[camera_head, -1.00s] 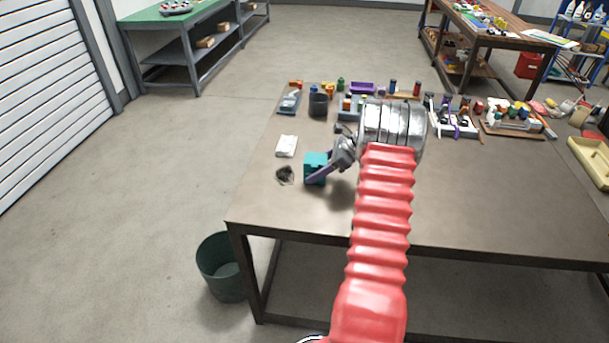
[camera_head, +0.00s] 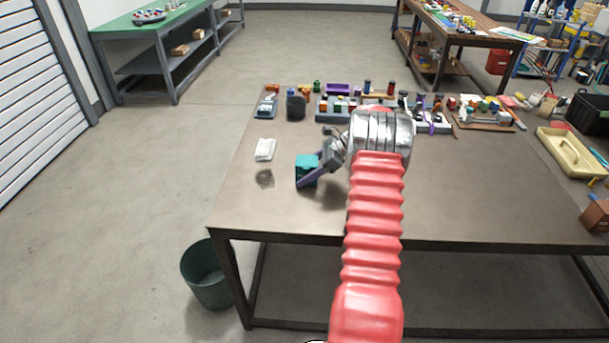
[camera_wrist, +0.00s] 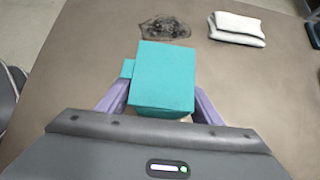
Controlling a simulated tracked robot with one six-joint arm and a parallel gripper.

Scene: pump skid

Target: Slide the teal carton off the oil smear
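The teal carton (camera_head: 307,169) is upright near the left front of the dark table. It also shows in the wrist view (camera_wrist: 165,75), with a small teal piece at its left side. My gripper (camera_head: 318,176) has its purple fingers along two opposite sides of the carton and appears shut on it; the gripper's grey body (camera_wrist: 165,140) hides the near base. The dark oil smear (camera_head: 265,179) lies left of the carton, with bare table between them in the head view. In the wrist view the smear (camera_wrist: 168,27) shows just beyond the carton's top edge.
A folded white cloth (camera_head: 265,149) lies behind the smear. A dark cup (camera_head: 296,106) and several small items line the table's back. A green bin (camera_head: 207,275) stands on the floor left of the table.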

